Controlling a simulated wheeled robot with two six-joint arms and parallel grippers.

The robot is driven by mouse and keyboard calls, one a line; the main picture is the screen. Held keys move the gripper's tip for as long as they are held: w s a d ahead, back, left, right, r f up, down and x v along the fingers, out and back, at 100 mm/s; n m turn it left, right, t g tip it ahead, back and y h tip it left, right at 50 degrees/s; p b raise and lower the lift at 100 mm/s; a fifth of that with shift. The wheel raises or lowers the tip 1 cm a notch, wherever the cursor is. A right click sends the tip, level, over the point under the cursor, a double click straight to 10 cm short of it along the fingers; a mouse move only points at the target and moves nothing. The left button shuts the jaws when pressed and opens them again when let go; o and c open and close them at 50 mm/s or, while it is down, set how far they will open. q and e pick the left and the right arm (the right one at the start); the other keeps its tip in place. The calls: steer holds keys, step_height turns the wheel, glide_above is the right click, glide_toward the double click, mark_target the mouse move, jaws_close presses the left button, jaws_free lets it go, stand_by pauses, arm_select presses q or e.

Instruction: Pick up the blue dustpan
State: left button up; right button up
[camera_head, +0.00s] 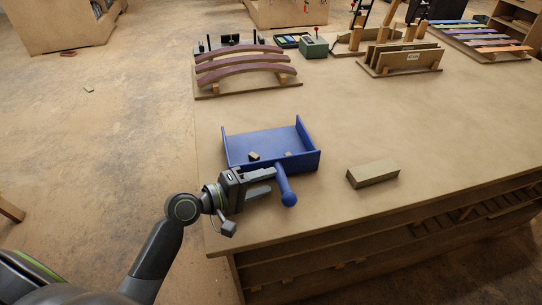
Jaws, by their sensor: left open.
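The blue dustpan (258,144) lies on the workbench near its left front corner, its handle (286,188) pointing toward the front edge. Two small scraps, one of them a brown piece (254,156), sit in the pan. My left gripper (269,182) comes in from the left, just left of the handle. Its fingers are open and reach toward the handle; I cannot tell whether they touch it. The gripper hides part of the pan's front left edge. My right gripper is not in view.
A tan block (373,174) lies right of the dustpan on the workbench (430,125). Curved laminated strips (243,66) on a form stand at the back left. A rack of upright boards (405,58) and a green box (314,48) are further back. The bench middle is clear.

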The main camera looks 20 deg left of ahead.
mark_target(281, 175)
arm_select(q)
steer(key=shift+w+d, duration=0.4)
steer(key=shift+w, duration=0.1)
steer(key=x, duration=0.4)
steer(key=shift+w+p, duration=0.15)
steer(key=shift+p, duration=0.2)
steer(key=shift+r, duration=0.1)
steer(key=shift+c, duration=0.4)
jaws_close()
